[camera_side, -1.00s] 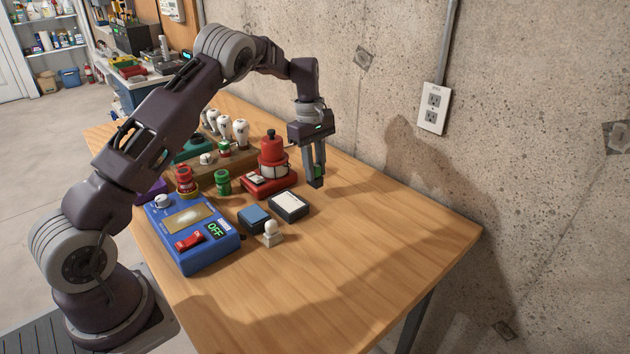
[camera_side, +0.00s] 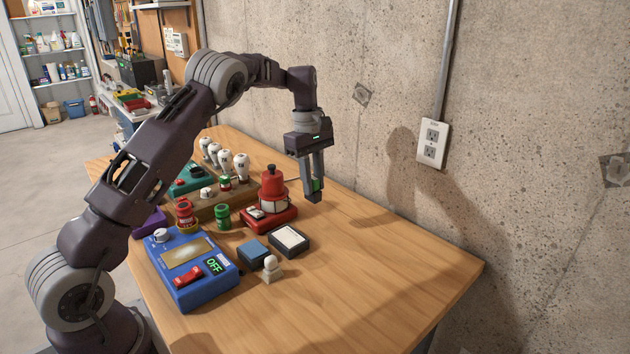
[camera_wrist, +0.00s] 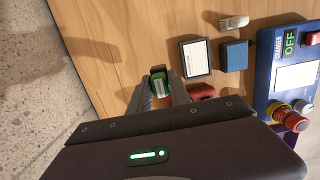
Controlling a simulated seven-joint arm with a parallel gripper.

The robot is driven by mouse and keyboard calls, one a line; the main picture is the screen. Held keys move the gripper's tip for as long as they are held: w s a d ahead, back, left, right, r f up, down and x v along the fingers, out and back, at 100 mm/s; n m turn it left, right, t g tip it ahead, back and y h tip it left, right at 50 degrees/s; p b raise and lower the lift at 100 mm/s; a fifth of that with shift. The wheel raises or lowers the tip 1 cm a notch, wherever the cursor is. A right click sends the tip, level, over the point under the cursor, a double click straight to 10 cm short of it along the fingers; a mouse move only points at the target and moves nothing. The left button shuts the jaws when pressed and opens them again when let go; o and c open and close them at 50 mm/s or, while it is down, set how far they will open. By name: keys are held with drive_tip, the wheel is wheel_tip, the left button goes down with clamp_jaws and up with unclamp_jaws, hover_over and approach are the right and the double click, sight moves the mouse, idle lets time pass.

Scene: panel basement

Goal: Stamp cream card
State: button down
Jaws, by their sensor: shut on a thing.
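A cream card (camera_side: 289,237) lies in a dark frame on the table; it also shows in the wrist view (camera_wrist: 195,57). My gripper (camera_side: 314,194) is shut on a small green thing (camera_side: 317,184), above the table, behind and right of the card. The green thing also shows between the fingers in the wrist view (camera_wrist: 159,84); its underside is hidden. A blue pad (camera_side: 252,250) in a dark case lies beside the card frame. A small cream stamp-like piece with a round knob (camera_side: 270,268) stands upright in front of them.
A blue box (camera_side: 190,275) reading OFF stands left of the pad. A red device (camera_side: 271,192) on a red base is left of my gripper. Green and red knobbed pieces and several white-topped handles stand further back. The concrete wall is close at right; the front right tabletop is clear.

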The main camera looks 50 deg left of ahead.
drive_tip(key=s, duration=0.8)
drive_tip(key=shift+s+f, duration=0.1)
drive_tip(key=shift+f, duration=3)
drive_tip(key=shift+f, duration=0.55)
wheel_tip(320, 180, up, 7)
